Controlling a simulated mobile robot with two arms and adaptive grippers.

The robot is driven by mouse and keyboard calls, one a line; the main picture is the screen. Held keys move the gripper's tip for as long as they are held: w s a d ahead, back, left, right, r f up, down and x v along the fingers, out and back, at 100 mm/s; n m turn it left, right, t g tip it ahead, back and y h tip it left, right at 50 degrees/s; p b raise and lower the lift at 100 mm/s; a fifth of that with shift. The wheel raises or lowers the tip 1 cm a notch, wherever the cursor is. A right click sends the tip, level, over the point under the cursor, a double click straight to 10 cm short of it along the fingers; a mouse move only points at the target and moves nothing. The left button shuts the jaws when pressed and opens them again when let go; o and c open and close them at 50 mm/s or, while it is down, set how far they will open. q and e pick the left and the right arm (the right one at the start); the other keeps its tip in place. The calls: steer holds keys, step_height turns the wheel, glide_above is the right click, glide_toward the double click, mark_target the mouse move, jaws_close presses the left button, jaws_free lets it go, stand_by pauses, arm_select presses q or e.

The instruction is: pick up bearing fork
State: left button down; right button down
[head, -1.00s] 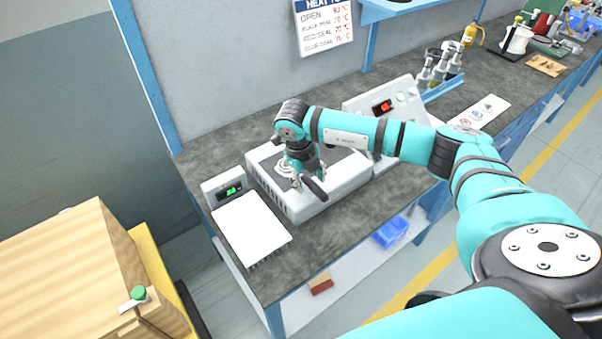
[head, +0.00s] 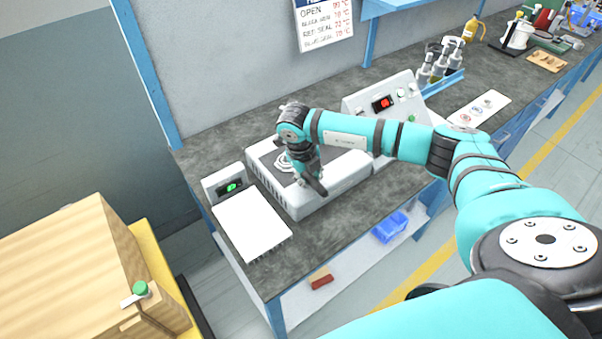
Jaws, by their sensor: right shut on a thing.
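My right gripper (head: 311,184) is over the low white bench unit (head: 334,193) with a dark top, its dark fingers pointing down toward the unit's front edge. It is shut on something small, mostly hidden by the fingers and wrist. I cannot tell whether it touches the unit. Pale ring-shaped parts (head: 284,162) show just left of the wrist, on the unit's dark top. I cannot make out a bearing fork for certain. My left gripper is out of view.
A white plate (head: 252,226) with a green display box (head: 226,187) lies left of the unit. A control box with red display (head: 382,103) stands behind my forearm. A wooden box (head: 72,262) stands lower left.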

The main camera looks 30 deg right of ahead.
mark_target(309, 175)
steer(key=shift+w+r, duration=0.1)
steer(key=shift+r, duration=0.1)
stand_by(0.5)
steer(key=shift+r, duration=0.35)
step_height(309, 175, up, 9)
steer(key=b, duration=0.2)
steer(key=shift+b, duration=0.4)
